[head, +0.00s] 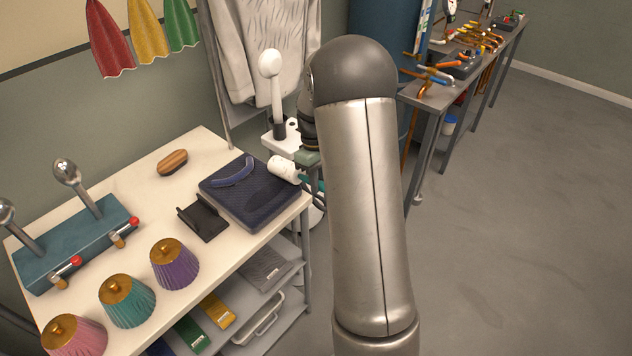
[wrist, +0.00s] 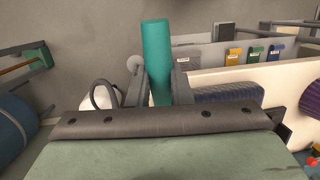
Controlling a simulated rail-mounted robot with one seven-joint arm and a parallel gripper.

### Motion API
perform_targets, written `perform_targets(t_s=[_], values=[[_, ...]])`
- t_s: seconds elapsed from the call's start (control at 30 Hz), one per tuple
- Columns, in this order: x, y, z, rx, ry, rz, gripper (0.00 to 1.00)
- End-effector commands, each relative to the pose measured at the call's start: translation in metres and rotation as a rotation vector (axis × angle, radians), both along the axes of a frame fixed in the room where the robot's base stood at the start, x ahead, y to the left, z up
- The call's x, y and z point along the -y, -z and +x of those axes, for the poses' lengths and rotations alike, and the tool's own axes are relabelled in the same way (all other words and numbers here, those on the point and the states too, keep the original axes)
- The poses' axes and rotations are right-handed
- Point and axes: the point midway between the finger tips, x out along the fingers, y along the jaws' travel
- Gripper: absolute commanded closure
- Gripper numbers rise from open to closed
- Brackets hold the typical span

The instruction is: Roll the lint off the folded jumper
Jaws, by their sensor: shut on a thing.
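The folded jumper (head: 252,200) is dark navy and lies flat at the right end of the white table, with a lighter blue curved band (head: 232,172) on it. It also shows in the wrist view (wrist: 228,92), right of my fingers. The lint roller has a white roll (head: 282,168) and a teal handle (wrist: 157,50). My gripper (wrist: 158,92) is shut on the teal handle, one finger on each side. In the head view the roll is over or beside the jumper's right corner; I cannot tell whether it touches. My arm hides much of the gripper there. No lint can be made out.
A black stand (head: 204,220) sits left of the jumper, with a wooden brush (head: 172,162) behind. Several pleated shades (head: 174,263) and a teal rack (head: 77,240) fill the left. A white steamer-like stand (head: 272,90) and hanging garment are behind. Floor at right is clear.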

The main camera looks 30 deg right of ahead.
Motion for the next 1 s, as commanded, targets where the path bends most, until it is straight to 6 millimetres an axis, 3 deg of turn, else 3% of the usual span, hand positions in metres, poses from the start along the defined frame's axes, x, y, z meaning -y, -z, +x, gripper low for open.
perform_targets(t_s=[0.23,0.8,1.0], values=[[0.000,-0.005,-0.001,-0.002,-0.001,0.000,1.00],[0.000,-0.063,0.000,0.001,-0.001,0.000,1.00],[-0.001,-0.071,0.000,-0.001,-0.001,0.001,1.00]])
